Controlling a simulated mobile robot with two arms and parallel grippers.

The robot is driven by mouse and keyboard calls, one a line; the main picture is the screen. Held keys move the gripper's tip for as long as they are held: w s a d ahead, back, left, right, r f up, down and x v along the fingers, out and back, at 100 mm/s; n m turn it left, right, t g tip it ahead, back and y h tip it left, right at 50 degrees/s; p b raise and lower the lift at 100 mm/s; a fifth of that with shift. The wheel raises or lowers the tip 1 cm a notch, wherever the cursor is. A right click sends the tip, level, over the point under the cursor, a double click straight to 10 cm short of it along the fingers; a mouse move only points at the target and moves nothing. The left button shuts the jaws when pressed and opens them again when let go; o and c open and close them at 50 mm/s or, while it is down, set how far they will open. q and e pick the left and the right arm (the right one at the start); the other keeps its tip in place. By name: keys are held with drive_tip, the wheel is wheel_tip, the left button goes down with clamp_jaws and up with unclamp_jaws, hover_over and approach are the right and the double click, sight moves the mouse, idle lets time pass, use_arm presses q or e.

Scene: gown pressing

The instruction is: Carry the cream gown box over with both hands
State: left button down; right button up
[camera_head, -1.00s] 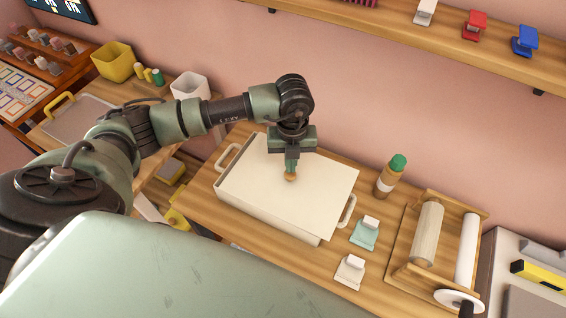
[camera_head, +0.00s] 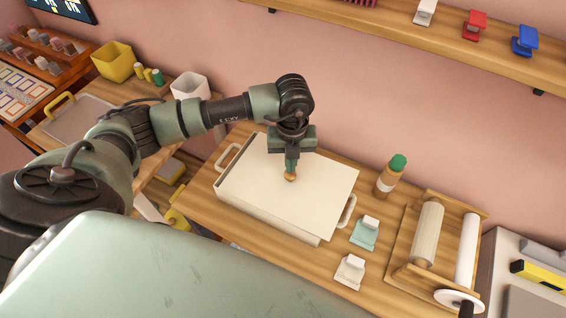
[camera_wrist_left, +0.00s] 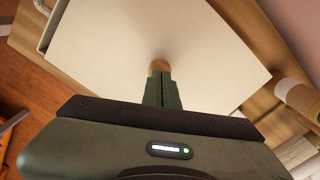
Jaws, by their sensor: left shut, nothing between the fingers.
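The cream gown box (camera_head: 265,213) sits on the wooden table, with its flat lid (camera_head: 325,190) on top and a pale handle at each end, the left handle (camera_head: 228,157) and the right handle (camera_head: 347,211). My left gripper (camera_head: 290,174) is over the middle of the lid, pointing down, with its fingers shut and its tips at a small round tan knob (camera_head: 290,177). In the left wrist view the shut fingers (camera_wrist_left: 159,85) reach the knob (camera_wrist_left: 159,66) on the lid (camera_wrist_left: 120,40). I cannot tell whether they touch it. My right gripper is not in view.
A brown bottle with a green cap (camera_head: 390,178), a mint clip (camera_head: 364,233) and a white clip (camera_head: 350,271) stand right of the box. A wooden roller stand (camera_head: 402,250) is further right. A yellow bin (camera_head: 113,62) and white bin (camera_head: 190,88) are at the back left.

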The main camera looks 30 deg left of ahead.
use_arm(q)
drive_tip(key=shift+f, duration=0.15)
drive_tip(key=shift+f+b, duration=0.7)
drive_tip(key=shift+b, duration=0.05)
drive_tip(key=shift+r, duration=0.1)
wheel_tip(320, 180, up, 8)
drive_tip(key=p, duration=0.5)
idle(0.4)
